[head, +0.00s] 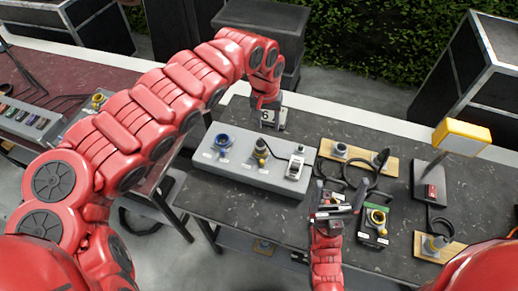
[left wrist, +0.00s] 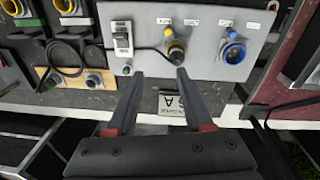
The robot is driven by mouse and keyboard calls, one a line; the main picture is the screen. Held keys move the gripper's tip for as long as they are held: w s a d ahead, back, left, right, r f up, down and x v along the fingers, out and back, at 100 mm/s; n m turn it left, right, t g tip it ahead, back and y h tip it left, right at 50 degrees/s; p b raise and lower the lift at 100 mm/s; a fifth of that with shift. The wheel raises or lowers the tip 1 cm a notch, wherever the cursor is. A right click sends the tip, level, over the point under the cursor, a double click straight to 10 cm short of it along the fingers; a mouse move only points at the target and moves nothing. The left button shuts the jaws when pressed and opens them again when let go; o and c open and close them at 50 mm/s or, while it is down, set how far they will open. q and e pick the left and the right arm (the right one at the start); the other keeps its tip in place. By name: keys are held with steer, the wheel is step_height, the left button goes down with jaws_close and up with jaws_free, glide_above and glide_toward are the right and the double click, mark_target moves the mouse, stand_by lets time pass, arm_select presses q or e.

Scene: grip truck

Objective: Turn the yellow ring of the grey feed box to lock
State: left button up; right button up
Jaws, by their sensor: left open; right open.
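The grey feed box (head: 222,165) lies long across the middle of the table. The yellow ring (head: 261,146) sits around a dark connector on its top; it also shows in the left wrist view (left wrist: 175,49). A blue ring (head: 222,141) and a white switch unit (head: 295,168) flank it. My left gripper (head: 267,121) is open at the box's far edge, apart from the yellow ring. In the left wrist view its open fingers (left wrist: 160,76) point toward the box with nothing between them. My right gripper (head: 337,205) is open, right of the box, near a black box.
The black box (head: 374,237) carries another yellow ring. Wooden boards (head: 386,173) with fittings and cable loops lie right of the feed box. A yellow-topped lamp (head: 462,136) stands farther right.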

mark_target(262, 160)
arm_select(q)
steer(key=shift+g+y, duration=0.3)
steer(key=shift+y, duration=0.1)
steer(key=f+p, duration=0.1)
steer(key=f, duration=0.4)
steer(key=s+f+p, duration=0.1)
steer(key=f+p, duration=0.1)
steer(key=f, duration=0.3)
steer(key=a+f+p, duration=0.1)
steer(key=f, duration=0.4)
steer(key=shift+s+p, duration=0.25)
steer(key=shift+p, duration=0.05)
steer(key=shift+a+f, duration=0.15)
steer(key=shift+f, duration=1.05)
steer(key=shift+w, duration=0.1)
jaws_close()
